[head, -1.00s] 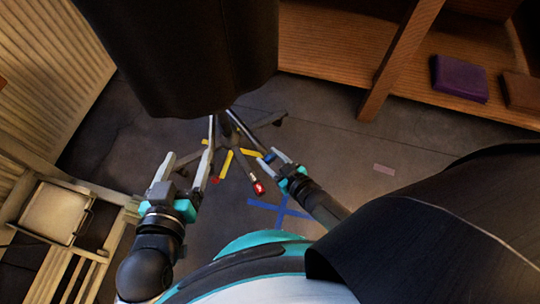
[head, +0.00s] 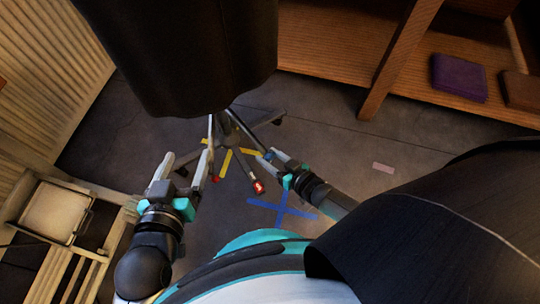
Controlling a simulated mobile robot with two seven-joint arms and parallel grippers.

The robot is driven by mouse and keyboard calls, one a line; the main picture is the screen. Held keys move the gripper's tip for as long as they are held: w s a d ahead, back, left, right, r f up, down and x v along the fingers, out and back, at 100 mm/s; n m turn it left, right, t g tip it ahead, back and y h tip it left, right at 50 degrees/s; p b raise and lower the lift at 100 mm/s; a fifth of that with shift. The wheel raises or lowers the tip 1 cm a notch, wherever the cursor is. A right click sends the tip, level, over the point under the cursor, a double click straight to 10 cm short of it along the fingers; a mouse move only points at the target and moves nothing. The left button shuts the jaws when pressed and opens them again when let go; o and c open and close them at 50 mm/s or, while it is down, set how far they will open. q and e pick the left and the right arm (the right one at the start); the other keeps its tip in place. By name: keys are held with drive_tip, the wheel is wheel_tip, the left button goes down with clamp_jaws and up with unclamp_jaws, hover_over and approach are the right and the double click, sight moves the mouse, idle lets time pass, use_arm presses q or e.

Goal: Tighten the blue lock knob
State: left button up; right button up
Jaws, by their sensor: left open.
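A small blue piece, seemingly the blue lock knob (head: 268,155), shows at the tips of my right gripper (head: 272,160), low beside the stand (head: 226,128) under the dark hanging form (head: 190,60). The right fingers hide part of it; I cannot tell whether they grip it or only sit beside it. My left gripper (head: 183,167) is open, with its two fingers apart and nothing seen between them, to the left of the stand.
The stand's legs spread over the grey floor, one with a red tip (head: 258,187). A blue tape cross (head: 282,209) and yellow tape (head: 225,162) mark the floor. A wooden shelf with a purple box (head: 459,78) is at upper right. A pale wooden frame (head: 90,262) is at lower left.

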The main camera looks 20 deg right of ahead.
sight(271, 158)
drive_tip(key=o, duration=0.4)
use_arm(q)
drive_tip(key=shift+a, duration=0.1)
use_arm(e)
drive_tip(key=shift+s, duration=0.1)
